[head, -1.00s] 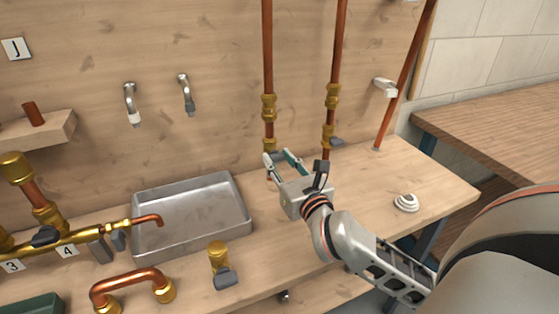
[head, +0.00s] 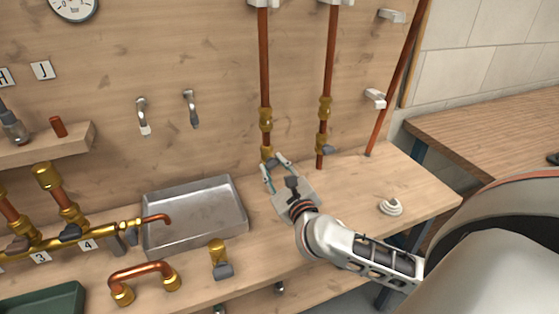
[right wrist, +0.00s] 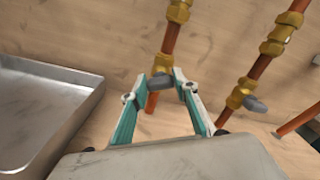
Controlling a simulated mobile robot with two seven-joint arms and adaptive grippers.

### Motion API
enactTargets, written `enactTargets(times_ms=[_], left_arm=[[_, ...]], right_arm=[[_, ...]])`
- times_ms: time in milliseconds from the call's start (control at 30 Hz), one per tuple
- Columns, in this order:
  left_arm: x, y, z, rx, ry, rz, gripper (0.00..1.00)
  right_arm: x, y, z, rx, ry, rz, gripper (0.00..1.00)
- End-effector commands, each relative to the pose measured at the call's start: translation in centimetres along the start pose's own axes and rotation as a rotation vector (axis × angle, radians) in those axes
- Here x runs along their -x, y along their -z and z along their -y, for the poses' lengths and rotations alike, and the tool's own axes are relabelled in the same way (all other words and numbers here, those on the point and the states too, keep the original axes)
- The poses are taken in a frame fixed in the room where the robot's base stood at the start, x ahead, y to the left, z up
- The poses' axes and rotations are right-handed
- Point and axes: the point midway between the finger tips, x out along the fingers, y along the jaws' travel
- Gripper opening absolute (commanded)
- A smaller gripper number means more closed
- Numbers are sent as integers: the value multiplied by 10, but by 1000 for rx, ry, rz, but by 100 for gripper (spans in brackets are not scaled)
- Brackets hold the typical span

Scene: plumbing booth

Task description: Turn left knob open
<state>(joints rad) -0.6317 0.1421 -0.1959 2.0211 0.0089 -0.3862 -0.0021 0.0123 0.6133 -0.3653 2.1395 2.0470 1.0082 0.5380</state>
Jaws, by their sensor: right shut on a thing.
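Two vertical copper pipes with brass fittings stand at the back wall. The left pipe (head: 264,75) ends in a brass valve low above the bench. Its grey left knob (right wrist: 160,82) shows between my fingers in the right wrist view. My right gripper (head: 274,165) reaches it from the front, and its teal fingers (right wrist: 159,77) are shut on the knob, one on each side. The fingers mostly hide the knob in the head view. The right pipe (head: 331,60) has a similar valve with a grey right knob (head: 332,150), apart from my gripper. My left gripper is not in view.
A metal tray (head: 195,245) lies on the bench left of my gripper. A brass fitting with a grey handle (head: 221,268) and a bent copper pipe (head: 143,271) are nearer the front. A white coiled item (head: 390,206) lies to the right. The bench around it is clear.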

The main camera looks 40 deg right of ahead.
Motion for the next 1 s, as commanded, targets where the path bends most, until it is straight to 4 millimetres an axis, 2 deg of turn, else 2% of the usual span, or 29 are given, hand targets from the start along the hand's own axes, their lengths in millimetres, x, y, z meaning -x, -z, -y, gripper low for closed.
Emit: enactTargets(times_ms=[33, 267, 367, 700, 800, 1000], left_arm=[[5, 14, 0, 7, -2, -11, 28], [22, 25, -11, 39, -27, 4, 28], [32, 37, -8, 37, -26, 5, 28], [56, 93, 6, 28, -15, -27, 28], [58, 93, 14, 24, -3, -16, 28], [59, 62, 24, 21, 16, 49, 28]], right_arm=[[0, -9, 4, 45, 1, 4, 8], [0, -6, 2, 265, 0, -1, 8], [0, -6, 1, 360, -2, -1, 8], [1, -1, -2, 679, -4, -4, 8], [1, 0, -3, 768, -4, -3, 8], [1, 2, -4, 921, -3, -1, 8]])
